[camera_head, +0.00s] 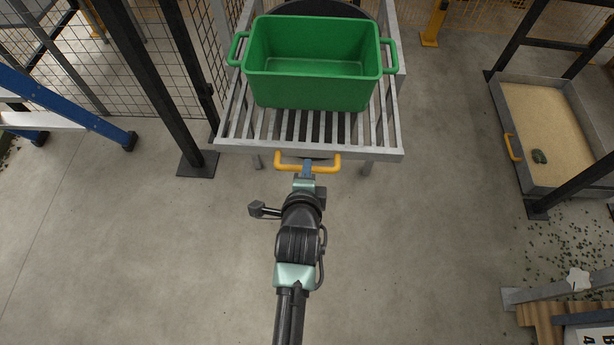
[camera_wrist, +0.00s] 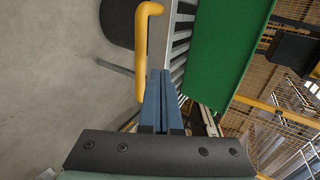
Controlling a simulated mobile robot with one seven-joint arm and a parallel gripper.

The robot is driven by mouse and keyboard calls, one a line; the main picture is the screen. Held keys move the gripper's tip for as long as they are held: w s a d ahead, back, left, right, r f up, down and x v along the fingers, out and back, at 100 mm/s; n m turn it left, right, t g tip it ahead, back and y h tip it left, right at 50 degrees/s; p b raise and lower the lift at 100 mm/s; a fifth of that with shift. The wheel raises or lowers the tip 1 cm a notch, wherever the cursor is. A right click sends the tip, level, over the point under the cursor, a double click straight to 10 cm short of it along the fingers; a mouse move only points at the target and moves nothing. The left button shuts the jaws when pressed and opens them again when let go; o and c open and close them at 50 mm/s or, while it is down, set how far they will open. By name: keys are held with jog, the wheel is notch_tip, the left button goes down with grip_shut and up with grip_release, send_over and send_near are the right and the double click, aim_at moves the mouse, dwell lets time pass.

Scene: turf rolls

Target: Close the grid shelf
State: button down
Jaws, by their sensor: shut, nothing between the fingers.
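The grid shelf (camera_head: 360,149) is a grey metal slatted shelf at the top centre of the head view, pulled out toward me. Its yellow handle (camera_head: 288,168) is on the front rail. The handle also shows in the wrist view (camera_wrist: 141,50), just left of my fingers. My gripper (camera_head: 307,165) is at the middle of the handle, with its blue fingers together and empty. In the wrist view the fingertips (camera_wrist: 159,74) are beside the handle; whether they touch it I cannot tell.
A green crate (camera_head: 312,92) stands on the slats. A dark post (camera_head: 165,85) stands left of the shelf, by mesh fencing. A blue ladder (camera_head: 70,108) is at far left. A sand-filled tray (camera_head: 545,120) is at right. The floor around my arm is clear.

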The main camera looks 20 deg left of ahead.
aim_at(309, 152)
jog(key=b+x, duration=0.1)
jog(key=x, duration=0.3)
jog(key=shift+w+f, duration=0.15)
jog(key=shift+w, duration=0.1)
jog(key=shift+w+a, duration=0.1)
jog(key=shift+w, duration=0.05)
